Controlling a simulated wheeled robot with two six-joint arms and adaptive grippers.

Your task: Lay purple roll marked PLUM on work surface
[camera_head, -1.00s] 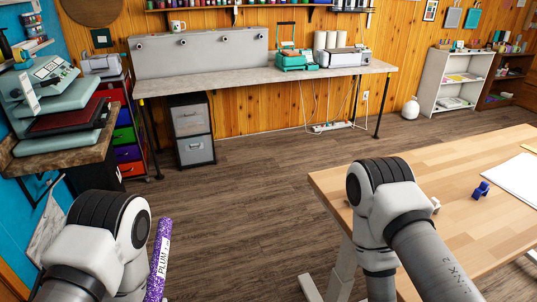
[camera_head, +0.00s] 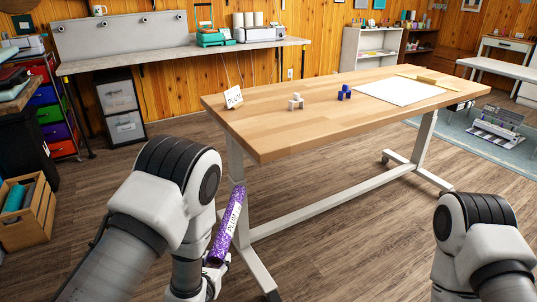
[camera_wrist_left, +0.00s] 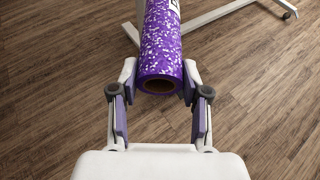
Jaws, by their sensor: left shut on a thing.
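The purple speckled roll (camera_head: 228,232) with a white PLUM label is in my left gripper (camera_head: 215,262), below and in front of the near left corner of the wooden work table (camera_head: 290,125). In the left wrist view the roll (camera_wrist_left: 163,45) sits between the two fingers of the left gripper (camera_wrist_left: 160,85), its hollow end toward the camera. In the head view it stands tilted, in front of the table leg, apart from the tabletop. My right arm shows at the lower right; its gripper is out of view.
The table's front left area is clear. A wooden crate (camera_head: 27,212) is on the floor at left.

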